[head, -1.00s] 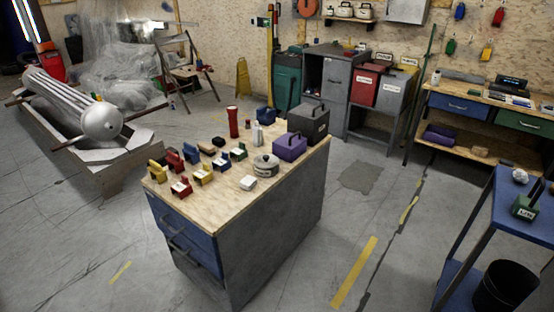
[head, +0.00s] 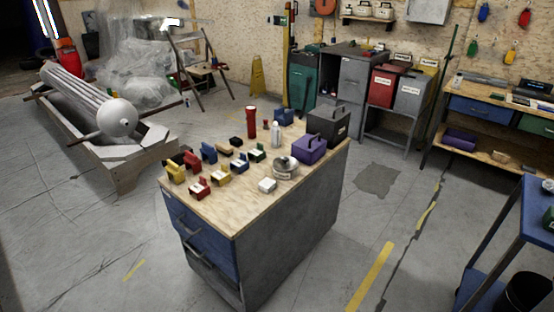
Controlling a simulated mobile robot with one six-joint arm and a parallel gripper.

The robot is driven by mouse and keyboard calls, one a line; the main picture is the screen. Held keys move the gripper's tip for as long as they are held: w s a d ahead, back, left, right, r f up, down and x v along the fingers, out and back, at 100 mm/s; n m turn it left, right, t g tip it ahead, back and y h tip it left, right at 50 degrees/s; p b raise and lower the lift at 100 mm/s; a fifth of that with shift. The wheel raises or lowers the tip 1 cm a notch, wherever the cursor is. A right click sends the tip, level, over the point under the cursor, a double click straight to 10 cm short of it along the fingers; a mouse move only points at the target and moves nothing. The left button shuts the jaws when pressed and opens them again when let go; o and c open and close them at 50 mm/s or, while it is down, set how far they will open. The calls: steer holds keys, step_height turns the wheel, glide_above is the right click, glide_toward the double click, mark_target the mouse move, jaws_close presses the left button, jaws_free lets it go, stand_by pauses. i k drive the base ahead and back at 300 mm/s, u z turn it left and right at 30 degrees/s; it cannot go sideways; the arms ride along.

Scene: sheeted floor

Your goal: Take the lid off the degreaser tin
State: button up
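A round, pale metal tin (head: 285,168) with a light label and a dark knob on top stands on the wooden top of the workbench (head: 222,207), near its right edge. Its lid appears to be on. The label is too small to read, so I cannot tell whether it is the degreaser tin. Several cream tins with dark knobs (head: 383,11) stand on a wall shelf at the back; their labels are also unreadable. My gripper is not in view.
Near the round tin are a white block (head: 267,185), a purple box (head: 309,149), a dark toolbox (head: 328,124), a spray bottle (head: 276,134) and a red cylinder (head: 251,122). Several coloured blocks fill the left. A blue cart (head: 508,220) stands right. Floor between is clear.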

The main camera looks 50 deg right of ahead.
mark_target(285, 163)
steer(key=i, duration=0.85)
steer(key=z, duration=0.05)
